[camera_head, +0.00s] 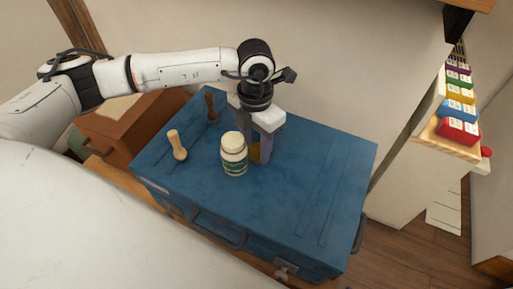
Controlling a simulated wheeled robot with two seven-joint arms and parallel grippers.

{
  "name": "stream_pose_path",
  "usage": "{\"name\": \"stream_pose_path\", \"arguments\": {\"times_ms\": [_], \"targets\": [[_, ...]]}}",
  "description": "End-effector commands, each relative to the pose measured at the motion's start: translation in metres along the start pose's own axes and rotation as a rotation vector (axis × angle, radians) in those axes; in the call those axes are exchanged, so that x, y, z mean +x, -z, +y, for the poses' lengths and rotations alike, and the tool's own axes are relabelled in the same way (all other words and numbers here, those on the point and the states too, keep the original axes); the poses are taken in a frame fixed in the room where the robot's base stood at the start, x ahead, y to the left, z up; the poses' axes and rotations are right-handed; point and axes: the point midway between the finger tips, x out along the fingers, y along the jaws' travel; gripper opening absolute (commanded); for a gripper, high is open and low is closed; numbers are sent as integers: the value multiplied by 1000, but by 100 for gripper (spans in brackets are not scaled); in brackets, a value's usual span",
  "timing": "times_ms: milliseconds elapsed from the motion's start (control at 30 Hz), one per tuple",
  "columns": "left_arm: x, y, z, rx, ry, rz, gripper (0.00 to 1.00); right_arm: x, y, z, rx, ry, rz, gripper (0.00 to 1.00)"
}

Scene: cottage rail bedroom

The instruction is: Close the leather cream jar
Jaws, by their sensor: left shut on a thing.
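A white jar (234,161) with a green label and a pale top stands upright on the blue chest (315,165). I cannot tell whether its top is a separate lid or whether it is the leather cream jar. My left gripper (259,149) points down just behind and to the right of the jar. It is shut on a small amber thing (254,153), low near the chest top and partly hidden by the jar and fingers. I cannot tell what this thing is. My right gripper is not in view.
A light wooden-handled tool (177,146) and a dark brown one (211,107) stand on the chest's left part. The chest's right half is clear. A brown box (125,130) stands at left. A shelf with coloured blocks (459,112) is at right.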

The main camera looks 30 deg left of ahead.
Motion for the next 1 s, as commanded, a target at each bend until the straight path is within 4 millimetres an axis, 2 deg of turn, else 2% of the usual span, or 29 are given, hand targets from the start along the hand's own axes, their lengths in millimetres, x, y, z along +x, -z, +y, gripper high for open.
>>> {"name": "stream_pose_path", "arguments": {"times_ms": [167,367,800,1000], "targets": [[-6,-1,0,0,0,-2,21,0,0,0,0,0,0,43],[-31,-1,0,1,0,-4,21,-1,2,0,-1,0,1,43],[-122,-1,0,0,0,-5,21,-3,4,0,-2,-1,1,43],[-157,-1,0,1,-1,-3,21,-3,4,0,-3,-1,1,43]]}}
